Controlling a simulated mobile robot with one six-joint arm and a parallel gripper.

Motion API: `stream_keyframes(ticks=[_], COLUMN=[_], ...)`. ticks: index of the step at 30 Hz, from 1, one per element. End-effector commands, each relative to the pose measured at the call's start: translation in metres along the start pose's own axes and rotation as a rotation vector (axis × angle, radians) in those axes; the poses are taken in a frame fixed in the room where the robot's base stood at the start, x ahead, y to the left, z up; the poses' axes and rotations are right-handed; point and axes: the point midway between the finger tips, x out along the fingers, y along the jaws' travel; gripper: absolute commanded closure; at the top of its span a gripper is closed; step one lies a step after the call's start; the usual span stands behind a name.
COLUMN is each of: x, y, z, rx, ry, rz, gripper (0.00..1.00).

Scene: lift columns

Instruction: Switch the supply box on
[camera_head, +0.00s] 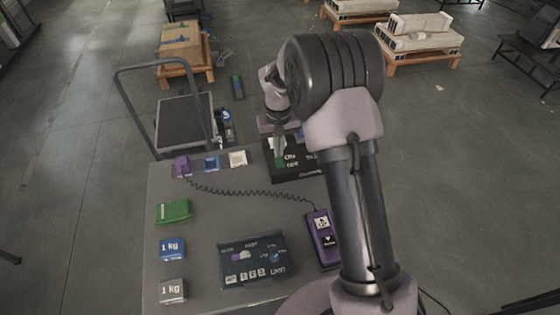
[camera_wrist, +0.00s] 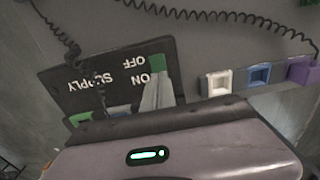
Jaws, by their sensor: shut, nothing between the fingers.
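The supply box (camera_head: 297,174) is a dark flat box at the far edge of the grey table, partly hidden by my arm. In the wrist view the supply box (camera_wrist: 85,73) appears upside down, with white SUPPLY, OFF and ON lettering. In the head view my gripper (camera_head: 280,158) is over the left end of the box. I cannot tell whether the fingertips touch it.
Purple, blue and white sockets (camera_head: 211,163) line the table's far edge. A coiled cord runs to a purple pendant (camera_head: 322,239). A platform cart (camera_head: 186,120) is beyond.

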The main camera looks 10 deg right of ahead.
Motion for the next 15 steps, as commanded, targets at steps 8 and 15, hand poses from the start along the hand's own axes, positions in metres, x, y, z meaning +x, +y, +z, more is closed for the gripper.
stream_keyframes(ticks=[8,15], x=[0.0006,0.0043], y=[0.0,0.0], z=[0.0,0.0], rx=[0.0,0.0], ry=[0.0,0.0], rz=[0.0,0.0], gripper=[1.0,1.0])
